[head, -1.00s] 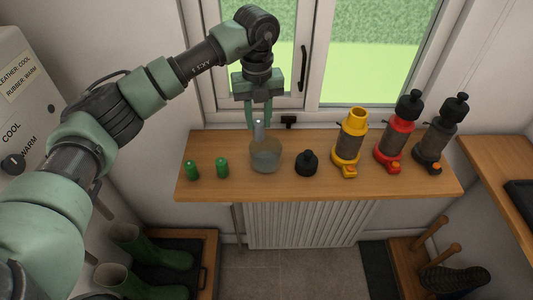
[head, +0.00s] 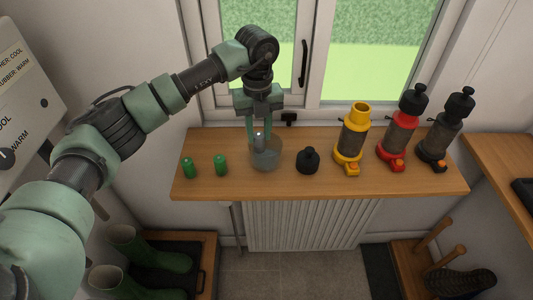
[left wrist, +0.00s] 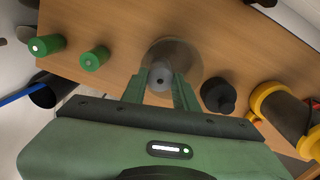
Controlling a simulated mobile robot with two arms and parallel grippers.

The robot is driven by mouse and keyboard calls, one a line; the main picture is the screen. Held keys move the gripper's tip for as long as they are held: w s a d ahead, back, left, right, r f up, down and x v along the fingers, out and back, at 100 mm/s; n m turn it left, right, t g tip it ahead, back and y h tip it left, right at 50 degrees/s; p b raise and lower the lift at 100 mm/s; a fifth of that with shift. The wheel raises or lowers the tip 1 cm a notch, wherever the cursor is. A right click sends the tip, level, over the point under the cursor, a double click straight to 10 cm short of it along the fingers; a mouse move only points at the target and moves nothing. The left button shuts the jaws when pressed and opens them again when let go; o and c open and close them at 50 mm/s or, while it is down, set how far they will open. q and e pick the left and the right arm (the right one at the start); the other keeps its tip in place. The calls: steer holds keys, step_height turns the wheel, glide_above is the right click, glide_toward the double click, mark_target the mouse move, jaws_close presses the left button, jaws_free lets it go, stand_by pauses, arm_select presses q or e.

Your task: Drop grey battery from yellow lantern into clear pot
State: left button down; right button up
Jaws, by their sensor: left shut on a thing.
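My left gripper (head: 264,136) is shut on the grey battery (head: 260,141), which is upright between the fingertips. The battery is at the mouth of the clear pot (head: 266,160), its lower part seemingly inside the rim; the exact depth is hard to tell. In the left wrist view the battery (left wrist: 161,75) shows end-on between the fingers, over the pot (left wrist: 176,52). The yellow lantern (head: 351,140) stands open-topped on the shelf to the right. A black cap (head: 308,162) sits between pot and lantern. My right gripper is not in view.
Two green batteries (head: 221,165) (head: 189,168) stand left of the pot on the wooden shelf (head: 240,190). A red lantern (head: 398,132) and a black lantern (head: 441,135) stand capped at the right. The window (head: 365,50) is behind.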

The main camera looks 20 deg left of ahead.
arm_select(q)
steer(key=c, duration=1.1)
jaws_free()
steer(key=shift+o, duration=0.5)
step_height(320, 180, up, 7)
steer(key=shift+f+b, duration=0.1)
steer(key=shift+b, duration=1.1)
steer(key=shift+r, duration=0.55)
